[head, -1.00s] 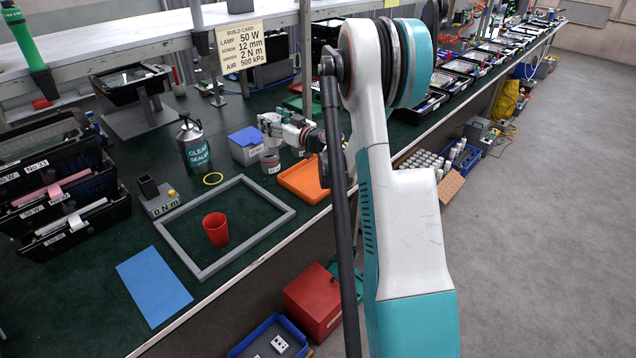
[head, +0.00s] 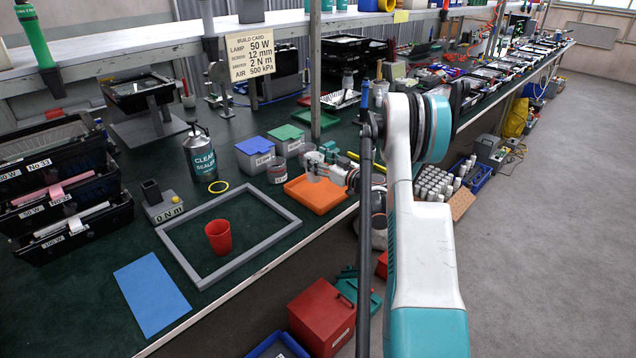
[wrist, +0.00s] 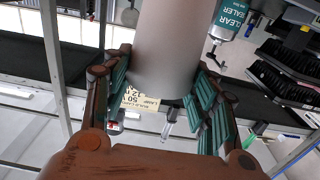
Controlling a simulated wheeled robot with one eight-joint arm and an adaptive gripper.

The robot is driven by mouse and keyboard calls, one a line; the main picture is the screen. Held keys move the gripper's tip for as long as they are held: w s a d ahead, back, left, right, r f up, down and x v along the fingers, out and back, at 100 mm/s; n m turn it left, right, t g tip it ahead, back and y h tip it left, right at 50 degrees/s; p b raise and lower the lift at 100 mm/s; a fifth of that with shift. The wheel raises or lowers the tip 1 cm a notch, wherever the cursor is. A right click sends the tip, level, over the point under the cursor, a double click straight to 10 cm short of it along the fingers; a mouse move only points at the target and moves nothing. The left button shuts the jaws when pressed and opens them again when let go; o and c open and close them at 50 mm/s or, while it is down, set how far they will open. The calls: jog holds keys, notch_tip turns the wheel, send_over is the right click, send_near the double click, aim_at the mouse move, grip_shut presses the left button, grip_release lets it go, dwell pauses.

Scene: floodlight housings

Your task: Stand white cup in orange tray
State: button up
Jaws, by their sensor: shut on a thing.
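The orange tray (head: 322,198) lies on the green bench near its front edge, in the head view. My gripper (head: 318,162) is over the back part of the tray. In the wrist view my gripper (wrist: 158,85) is shut on the white cup (wrist: 176,45), with a finger on each side of its pale grey-white wall. In the head view the cup (head: 316,175) is small and partly hidden by the fingers. I cannot tell whether its base touches the tray.
A jar (head: 277,173) and a blue-lidded box (head: 254,152) stand left of the tray, a green-lidded box (head: 285,137) behind it. A red cup (head: 218,237) stands inside a grey frame (head: 188,268) at the front. A post (head: 315,70) rises behind the tray.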

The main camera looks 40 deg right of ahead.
aim_at(320, 177)
notch_tip(320, 177, down, 7)
jog(key=shift+b, duration=1.1)
jog(key=shift+r, duration=0.1)
jog(key=o, duration=0.9)
jog(key=shift+o, duration=0.2)
